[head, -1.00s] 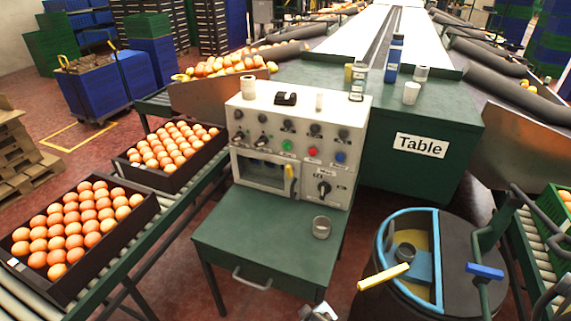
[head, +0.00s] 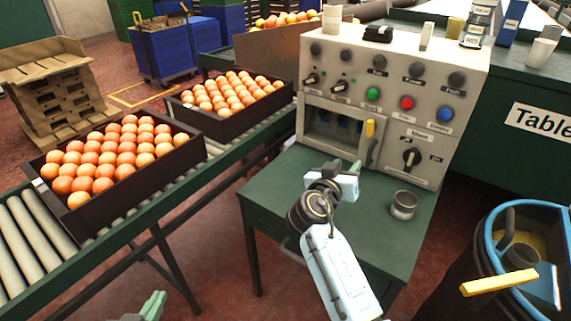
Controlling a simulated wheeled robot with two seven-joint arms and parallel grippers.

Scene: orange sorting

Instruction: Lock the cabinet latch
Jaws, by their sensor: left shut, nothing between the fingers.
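The cabinet (head: 395,65) is a pale control box on a green stand. Its front has a small framed window (head: 335,128) with dark and blue shapes inside. A latch handle with a yellow top (head: 370,129) and a dark lower part stands roughly upright at the window's right edge. My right gripper (head: 328,171) is above the stand top, in front of and below the window, apart from the latch; its fingers are partly hidden by its own body. My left gripper (head: 153,305) is shut and empty at the bottom edge, far from the cabinet, and mostly cut off.
A metal cup (head: 404,204) stands on the green stand top (head: 290,200), right of my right gripper. Knobs, coloured buttons and a rotary switch (head: 411,158) are on the panel. A conveyor with orange crates (head: 186,197) runs at left; a blue-rimmed bin (head: 492,222) stands at right.

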